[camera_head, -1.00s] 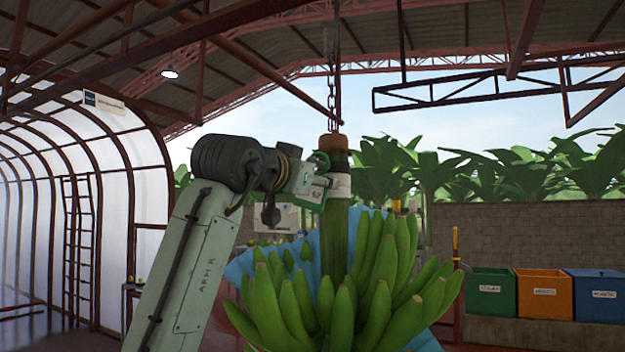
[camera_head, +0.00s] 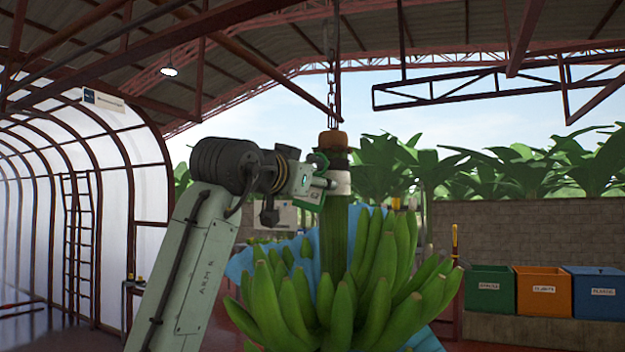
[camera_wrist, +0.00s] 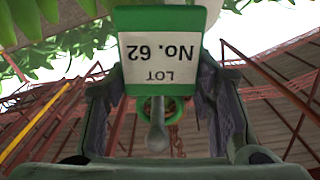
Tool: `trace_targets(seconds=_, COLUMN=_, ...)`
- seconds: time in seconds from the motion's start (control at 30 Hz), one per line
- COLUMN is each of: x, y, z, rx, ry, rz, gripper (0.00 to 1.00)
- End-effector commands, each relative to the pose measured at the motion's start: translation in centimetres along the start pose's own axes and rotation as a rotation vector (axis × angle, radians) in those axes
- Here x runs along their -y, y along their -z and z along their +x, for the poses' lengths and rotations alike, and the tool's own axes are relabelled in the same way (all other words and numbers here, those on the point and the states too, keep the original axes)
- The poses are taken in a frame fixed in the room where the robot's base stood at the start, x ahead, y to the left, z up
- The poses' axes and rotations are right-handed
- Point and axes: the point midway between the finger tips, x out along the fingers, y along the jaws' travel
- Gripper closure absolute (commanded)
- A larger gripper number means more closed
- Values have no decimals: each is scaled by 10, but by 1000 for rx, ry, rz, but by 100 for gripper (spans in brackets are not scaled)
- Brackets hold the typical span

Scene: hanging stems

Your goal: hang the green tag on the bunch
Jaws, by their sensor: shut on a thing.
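The bunch of green bananas (camera_head: 345,290) hangs upright by its thick stem (camera_head: 335,235), which has a white band near its top. My gripper (camera_head: 318,184) is level with this band, just left of the stem. It is shut on the green tag (camera_head: 310,206), whose green edges show around the fingers. In the wrist view, the tag (camera_wrist: 163,50) shows its white label, "LOT No. 62", upside down between my fingers (camera_wrist: 160,100). A green loop shows below the label. Whether the tag touches the stem is unclear, and its contact with the fingers is partly hidden.
A chain (camera_head: 331,95) runs up from the stem's brown top (camera_head: 333,140). Blue sheeting (camera_head: 245,262) lies behind the bananas. Green, orange and blue bins (camera_head: 543,292) stand at the right by a block wall. Open air lies right of the stem.

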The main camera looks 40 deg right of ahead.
Motion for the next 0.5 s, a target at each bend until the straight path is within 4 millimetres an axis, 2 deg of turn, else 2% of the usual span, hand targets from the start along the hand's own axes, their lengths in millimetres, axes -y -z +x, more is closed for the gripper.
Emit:
trace_targets(seconds=0.27, x=0, y=0, z=0, rx=0, ry=0, rz=0, gripper=66)
trace_targets(seconds=0.3, x=0, y=0, z=0, rx=0, ry=0, rz=0, gripper=47)
trace_targets(seconds=0.5, x=0, y=0, z=0, rx=0, ry=0, rz=0, gripper=34)
